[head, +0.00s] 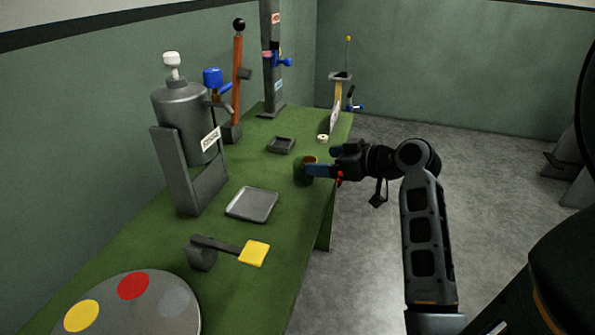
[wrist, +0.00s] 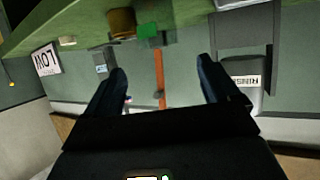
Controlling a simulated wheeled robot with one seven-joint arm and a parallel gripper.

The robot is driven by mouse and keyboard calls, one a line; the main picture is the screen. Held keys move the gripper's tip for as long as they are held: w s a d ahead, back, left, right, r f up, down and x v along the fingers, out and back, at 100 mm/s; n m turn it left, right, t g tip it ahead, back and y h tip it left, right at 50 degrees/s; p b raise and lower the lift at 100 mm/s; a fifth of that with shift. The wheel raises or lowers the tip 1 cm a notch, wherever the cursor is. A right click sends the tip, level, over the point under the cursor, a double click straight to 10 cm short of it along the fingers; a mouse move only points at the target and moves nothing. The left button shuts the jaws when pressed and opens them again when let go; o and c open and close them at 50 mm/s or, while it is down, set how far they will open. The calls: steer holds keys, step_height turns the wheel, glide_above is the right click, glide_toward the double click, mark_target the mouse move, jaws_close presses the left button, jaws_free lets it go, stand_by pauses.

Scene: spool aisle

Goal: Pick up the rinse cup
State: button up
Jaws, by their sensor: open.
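The rinse cup (head: 302,173) appears as a small dark green and brown vessel standing on the green table near its right edge. In the wrist view, which looks upside down, a brown cup-like shape (wrist: 122,23) with a green patch (wrist: 148,31) beside it shows near the top, beyond my fingers; I take this to be the cup. My gripper (head: 323,163) is just right of the cup in the head view, a blue finger overlapping its edge. In the wrist view my gripper (wrist: 162,72) has its fingers wide apart with nothing between them. I cannot tell whether a finger touches the cup.
On the table (head: 265,290) stand a grey tank (head: 182,115) labelled RINSE, a shallow grey tray (head: 252,204), a small dark dish (head: 281,145), a yellow-ended paddle (head: 254,253) and a disc with colour spots (head: 150,310). A grey post (head: 271,70) stands behind.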

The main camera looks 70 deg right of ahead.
mark_target(297, 161)
steer(key=x, duration=0.3)
steer(key=p+x, duration=0.1)
steer(key=x, duration=0.2)
steer(key=shift+w+d+f, duration=0.1)
steer(key=shift+w+f, duration=0.05)
steer(key=shift+f, duration=0.4)
steer(key=c, duration=1.1)
steer(key=shift+r, duration=0.15)
steer(key=shift+c, duration=0.2)
